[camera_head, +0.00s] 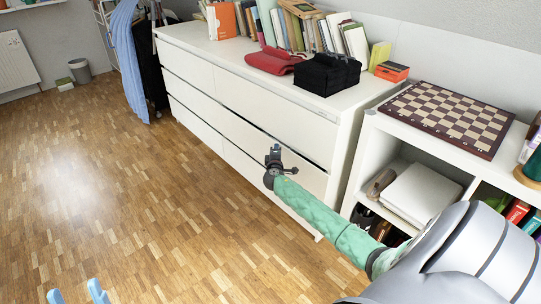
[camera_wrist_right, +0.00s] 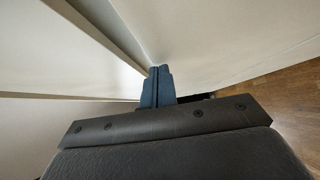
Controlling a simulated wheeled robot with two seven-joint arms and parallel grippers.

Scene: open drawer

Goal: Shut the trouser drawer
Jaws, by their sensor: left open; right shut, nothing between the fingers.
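The white chest of drawers (camera_head: 190,52) stands along the wall with several drawer fronts. My right gripper (camera_head: 273,156) is at the right-hand part of its front, around the seam between the upper and lower drawers. Its blue fingers (camera_wrist_right: 157,86) are shut with nothing between them, close to white drawer panels in the wrist view. A drawer edge (camera_wrist_right: 98,36) runs toward the fingertips there. I cannot tell which drawer is the trouser drawer, how far it stands out, or whether the fingers touch it. My left gripper (camera_head: 78,293) is open and empty over the floor at bottom left.
Books (camera_head: 290,30), a red item (camera_head: 272,61) and a black box (camera_head: 325,74) lie on the chest top. A white shelf (camera_head: 372,128) with a chessboard (camera_head: 446,117) stands to the right. The wooden floor (camera_head: 110,190) before the chest is clear.

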